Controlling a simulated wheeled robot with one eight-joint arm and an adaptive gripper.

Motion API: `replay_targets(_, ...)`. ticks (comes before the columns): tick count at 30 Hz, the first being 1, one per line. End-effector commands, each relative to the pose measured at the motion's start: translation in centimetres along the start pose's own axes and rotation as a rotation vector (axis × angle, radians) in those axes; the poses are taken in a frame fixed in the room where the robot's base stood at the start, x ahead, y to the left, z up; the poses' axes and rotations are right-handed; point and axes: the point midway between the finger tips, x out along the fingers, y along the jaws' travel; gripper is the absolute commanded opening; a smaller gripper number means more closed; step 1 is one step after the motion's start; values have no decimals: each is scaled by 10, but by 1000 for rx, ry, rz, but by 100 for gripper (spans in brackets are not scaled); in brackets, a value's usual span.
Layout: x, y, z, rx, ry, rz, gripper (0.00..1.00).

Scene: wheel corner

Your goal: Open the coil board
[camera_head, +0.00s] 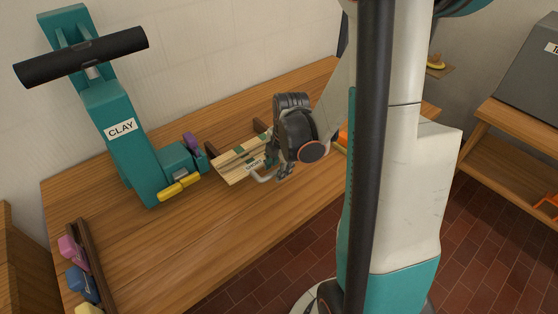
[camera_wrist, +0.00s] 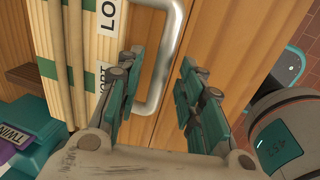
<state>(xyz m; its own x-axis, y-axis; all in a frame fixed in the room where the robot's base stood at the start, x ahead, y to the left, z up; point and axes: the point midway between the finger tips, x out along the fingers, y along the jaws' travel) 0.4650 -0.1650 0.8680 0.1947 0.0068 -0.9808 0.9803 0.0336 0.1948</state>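The coil board (camera_head: 236,164) is a pale slatted wooden board with green strips, lying on the workbench beside the clay machine. It also shows in the wrist view (camera_wrist: 82,60), with partly hidden labels. A bent metal handle (camera_wrist: 167,68) shows at its edge; it also shows in the head view (camera_head: 264,177). My gripper (camera_wrist: 160,75) is open, with the handle visible between its two fingers. It looks empty, and I cannot tell whether either finger touches the handle. In the head view my gripper (camera_head: 283,168) hides the board's right end.
A teal machine labelled CLAY (camera_head: 122,135) stands left of the board, with a yellow grip (camera_head: 179,186) and a purple knob (camera_head: 192,142). A rack with coloured knobs (camera_head: 82,255) is at the front left. The bench top (camera_head: 220,230) in front is clear.

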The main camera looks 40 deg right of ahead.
Motion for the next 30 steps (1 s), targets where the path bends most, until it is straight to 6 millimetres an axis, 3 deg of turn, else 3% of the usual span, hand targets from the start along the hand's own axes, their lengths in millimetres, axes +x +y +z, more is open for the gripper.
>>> replay_targets(5, -14, 0, 0, 0, 0, 0, 35)
replay_targets(24, -104, 0, 0, 0, 0, 0, 35)
replay_targets(30, -116, 0, 0, 0, 0, 0, 35)
